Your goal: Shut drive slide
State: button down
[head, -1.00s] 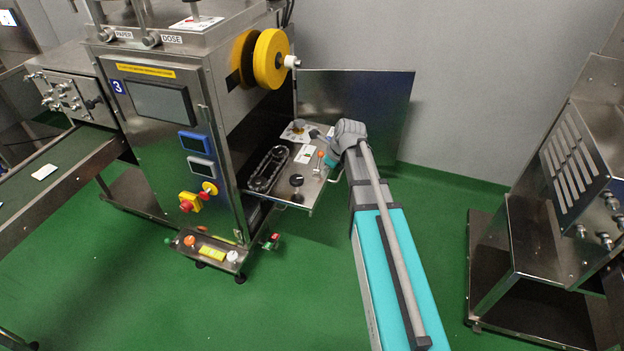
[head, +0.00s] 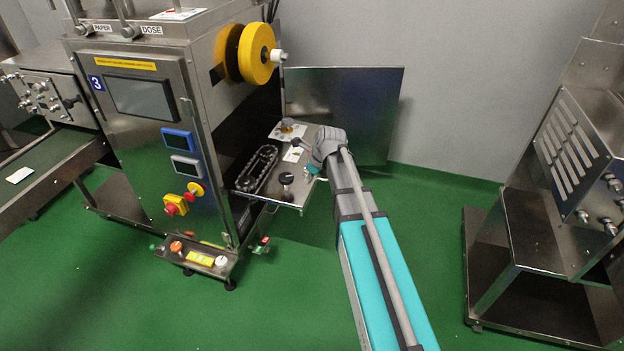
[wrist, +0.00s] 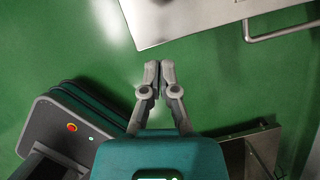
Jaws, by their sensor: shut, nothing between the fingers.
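The drive slide (head: 258,192) is a flat metal tray out from the right side of packer 3 in the head view. It carries a dark chain loop and a black knob (head: 286,178). In the wrist view the metal plate (wrist: 190,18) at the top, with a bar handle (wrist: 285,33) at its edge, appears to be the slide. My gripper (wrist: 159,66) is shut and empty over green floor, just short of the plate's edge and left of the handle, with a visible gap in the picture. In the head view my wrist hides the slide's far right corner and the fingertips are unclear.
A metal panel (head: 345,110) stands behind the slide against the wall. A low button box (head: 198,257) is at the packer's foot. Another metal machine (head: 540,230) stands at right. Green floor (head: 290,300) between them is clear.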

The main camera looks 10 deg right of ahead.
aim_at(297, 195)
jog(key=shift+b+x, duration=1.5)
jog(key=shift+x, duration=0.45)
jog(key=shift+w+a+r, duration=0.25)
jog(key=shift+w+a, duration=0.55)
jog(key=shift+w, duration=0.05)
jog(key=shift+w+a, duration=0.5)
jog(key=shift+a, duration=0.05)
jog(key=shift+w, duration=0.1)
